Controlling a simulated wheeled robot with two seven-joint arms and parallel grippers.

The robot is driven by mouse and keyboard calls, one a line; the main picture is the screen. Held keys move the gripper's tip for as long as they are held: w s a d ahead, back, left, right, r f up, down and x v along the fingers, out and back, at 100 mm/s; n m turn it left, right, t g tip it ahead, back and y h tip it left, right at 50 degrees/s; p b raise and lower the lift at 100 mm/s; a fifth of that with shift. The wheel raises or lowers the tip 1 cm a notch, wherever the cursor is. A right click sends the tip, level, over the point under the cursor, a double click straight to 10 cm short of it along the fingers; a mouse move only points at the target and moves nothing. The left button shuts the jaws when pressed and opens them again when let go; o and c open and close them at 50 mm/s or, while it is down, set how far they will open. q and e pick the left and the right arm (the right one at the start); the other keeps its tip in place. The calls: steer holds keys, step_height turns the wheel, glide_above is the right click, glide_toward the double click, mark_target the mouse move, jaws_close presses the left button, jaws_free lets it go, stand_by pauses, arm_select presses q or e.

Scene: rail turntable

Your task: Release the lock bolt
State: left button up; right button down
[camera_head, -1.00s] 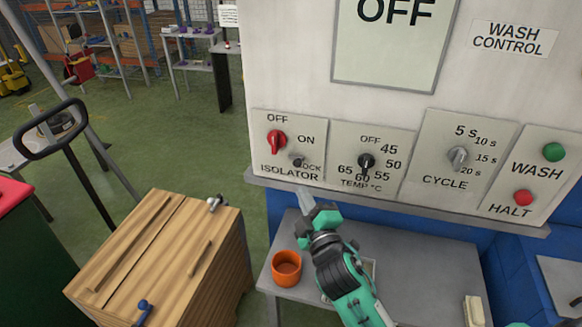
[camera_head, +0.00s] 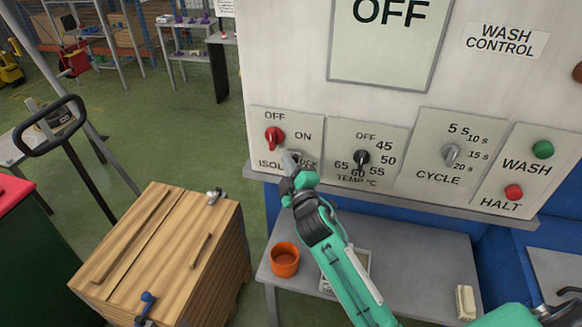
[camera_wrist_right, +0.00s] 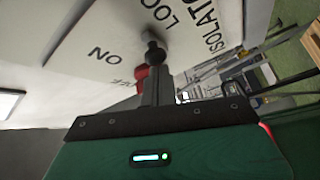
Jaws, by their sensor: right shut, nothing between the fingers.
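The lock bolt (camera_wrist_right: 154,52) is a small dark knob by the LOCK lettering on the isolator plate (camera_head: 262,118). In the head view it is mostly hidden behind my right gripper (camera_head: 290,162). The red isolator switch (camera_head: 274,138) is up and left of the fingertips, its pointer toward OFF; it also shows partly behind the fingers in the wrist view (camera_wrist_right: 141,76). My right gripper is shut and empty, its fingertips (camera_wrist_right: 155,74) at the bolt's outer end. I cannot tell whether they touch it. My left gripper is not in view.
A ledge (camera_head: 400,195) runs below the control panel. To the right are the temperature knob (camera_head: 361,159) and the cycle knob (camera_head: 450,154). Below, a grey table (camera_head: 410,262) holds an orange cup (camera_head: 285,259). A wooden cabinet (camera_head: 160,255) stands at the left.

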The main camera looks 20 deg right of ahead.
steer(key=s+d, duration=0.1)
steer(key=s+d+p, duration=0.1)
steer(key=d, duration=0.1)
steer(key=shift+s, duration=0.1)
stand_by(0.3)
steer(key=shift+f, duration=0.1)
